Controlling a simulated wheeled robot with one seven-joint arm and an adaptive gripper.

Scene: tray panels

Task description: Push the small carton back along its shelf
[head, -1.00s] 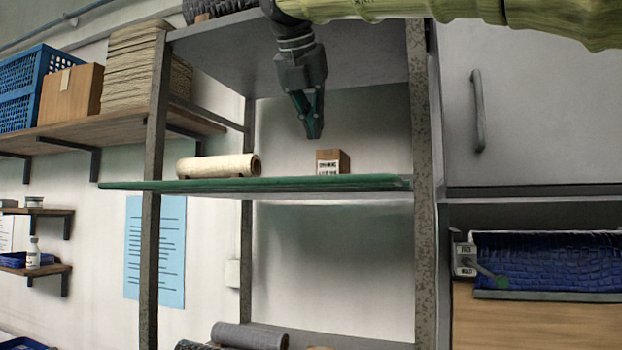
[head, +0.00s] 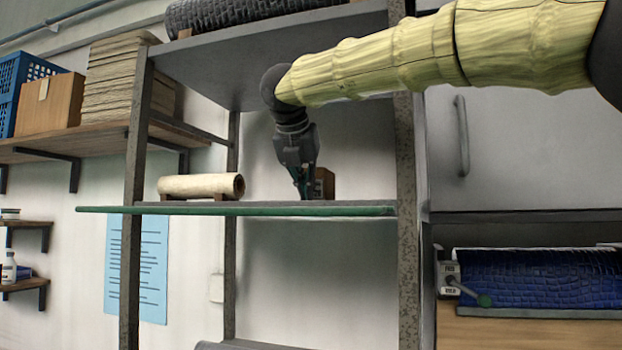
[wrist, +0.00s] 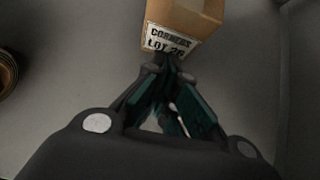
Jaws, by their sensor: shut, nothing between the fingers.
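The small carton (head: 325,181) is a brown box on the green-edged shelf (head: 250,211), partly hidden behind my gripper in the head view. In the wrist view the carton (wrist: 190,22) stands upright at the top, its white label reading "CORNERS" facing me. My gripper (head: 304,194) is shut and empty, pointing down just in front of the carton. In the wrist view my fingertips (wrist: 165,60) are at the lower edge of the label; I cannot tell whether they touch it.
A cream roll (head: 201,186) lies on a cradle on the same shelf, to the left. Grey posts (head: 407,200) stand at the shelf's ends, and an upper shelf board (head: 250,65) is above. The shelf between roll and carton is clear.

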